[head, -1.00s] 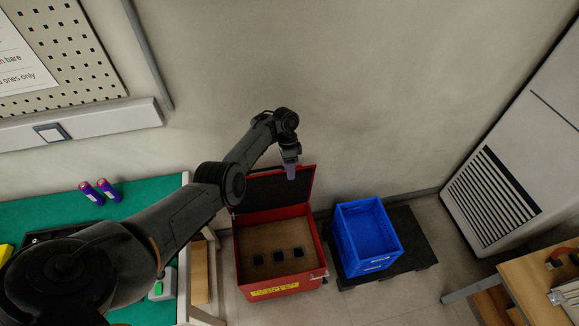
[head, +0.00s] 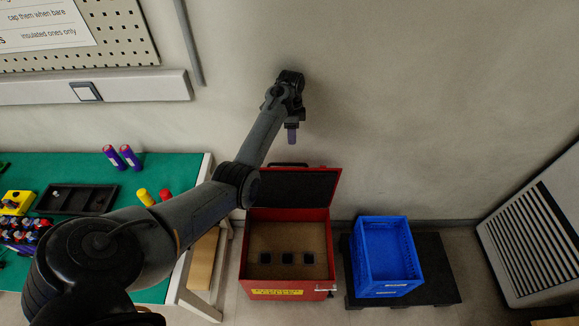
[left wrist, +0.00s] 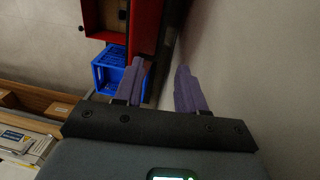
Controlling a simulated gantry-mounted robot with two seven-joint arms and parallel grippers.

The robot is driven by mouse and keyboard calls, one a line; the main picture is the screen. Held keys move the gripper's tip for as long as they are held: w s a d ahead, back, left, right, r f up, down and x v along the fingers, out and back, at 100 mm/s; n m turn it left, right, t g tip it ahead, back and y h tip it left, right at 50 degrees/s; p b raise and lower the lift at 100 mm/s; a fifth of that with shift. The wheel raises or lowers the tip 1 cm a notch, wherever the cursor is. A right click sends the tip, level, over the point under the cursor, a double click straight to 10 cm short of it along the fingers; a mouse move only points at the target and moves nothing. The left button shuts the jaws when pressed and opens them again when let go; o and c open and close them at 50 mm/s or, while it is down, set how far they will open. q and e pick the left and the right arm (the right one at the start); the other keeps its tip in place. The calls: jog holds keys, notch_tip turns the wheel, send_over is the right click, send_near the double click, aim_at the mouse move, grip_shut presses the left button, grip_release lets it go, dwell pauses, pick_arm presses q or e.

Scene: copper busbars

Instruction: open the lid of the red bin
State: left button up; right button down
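The red bin (head: 243,258) stands on the floor below the wall. Its lid (head: 335,188) is raised and leans back toward the wall, its dark inner side showing. A black handle shows at the lid's top edge. Inside the bin are a brown floor and several small dark square pieces. My left gripper (head: 292,136) is above the lid, apart from it, pointing down and empty. In the left wrist view its two purple fingers (left wrist: 164,92) stand apart, with the red lid (left wrist: 147,28) and bin (left wrist: 98,35) beyond. My right gripper is not in view.
A blue crate (head: 386,289) sits on a black pallet (head: 438,268) right of the bin. A green-topped bench (head: 190,165) with batteries-like cylinders (head: 130,157) and a black tray (head: 75,200) is at left. A white vented cabinet (head: 490,240) stands at right.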

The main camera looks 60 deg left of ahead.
pick_arm(q)
jog(key=f+b, duration=0.1)
jog(key=f, duration=0.3)
jog(key=s+f+b, duration=0.1)
jog(key=f, duration=0.4)
jog(key=s+f+b, duration=0.1)
jog(key=f, duration=0.3)
jog(key=shift+f+b, duration=0.15)
jog(key=shift+b, duration=0.15)
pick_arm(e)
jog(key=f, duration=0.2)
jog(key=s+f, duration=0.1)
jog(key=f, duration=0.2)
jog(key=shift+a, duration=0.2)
pick_arm(q)
grip_shut()
